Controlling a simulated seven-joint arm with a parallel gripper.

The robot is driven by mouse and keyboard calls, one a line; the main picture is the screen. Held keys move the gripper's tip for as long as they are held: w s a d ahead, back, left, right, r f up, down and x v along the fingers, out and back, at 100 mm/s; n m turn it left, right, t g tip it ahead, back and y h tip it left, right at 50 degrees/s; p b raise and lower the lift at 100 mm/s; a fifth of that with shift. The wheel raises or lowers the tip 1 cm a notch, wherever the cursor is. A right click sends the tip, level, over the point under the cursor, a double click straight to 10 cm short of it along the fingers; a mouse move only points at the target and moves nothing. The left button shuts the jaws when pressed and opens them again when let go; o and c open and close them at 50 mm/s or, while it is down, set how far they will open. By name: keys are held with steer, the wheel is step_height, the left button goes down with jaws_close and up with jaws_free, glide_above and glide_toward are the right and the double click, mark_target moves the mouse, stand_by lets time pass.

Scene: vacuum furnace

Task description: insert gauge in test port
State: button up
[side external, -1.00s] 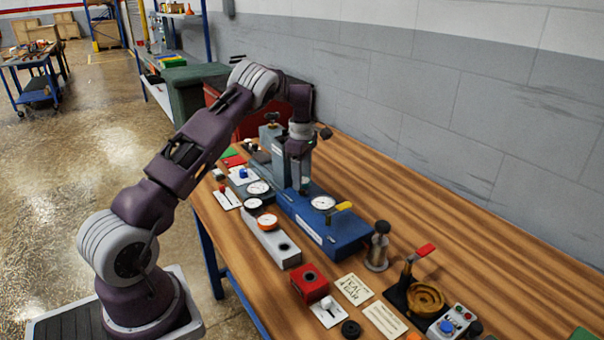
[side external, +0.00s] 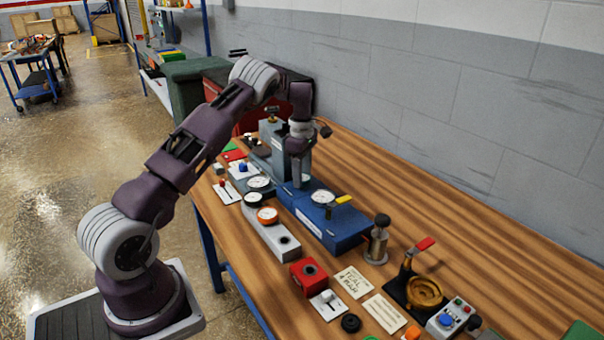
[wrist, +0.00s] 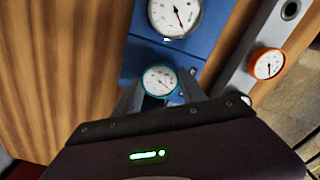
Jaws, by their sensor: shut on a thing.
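My gripper (side external: 298,182) is shut on a small round gauge with a teal rim and white dial. In the wrist view this teal gauge (wrist: 160,80) sits between my fingertips, dial facing the camera. It is over the back part of the blue test block (side external: 345,236), which also shows in the wrist view (wrist: 212,30). The test port cannot be made out; the gauge and fingers cover that spot, so I cannot tell whether the stem is in it. A larger white gauge (side external: 323,197) is fixed on the block, beside a yellow-handled lever (side external: 341,201).
A grey rack (side external: 270,236) beside the block holds an orange gauge (side external: 267,215) and has an empty hole at its front end. A red block (side external: 309,277), a metal plunger piece (side external: 377,240) and a red-handled fixture (side external: 418,285) stand nearer. The wall side of the table is clear.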

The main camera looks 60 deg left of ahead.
steer(key=shift+f, duration=0.2)
stand_by(0.3)
steer(key=o, duration=1.5)
steer(key=shift+o, duration=0.6)
steer(key=o, duration=0.3)
steer(key=shift+r, duration=3)
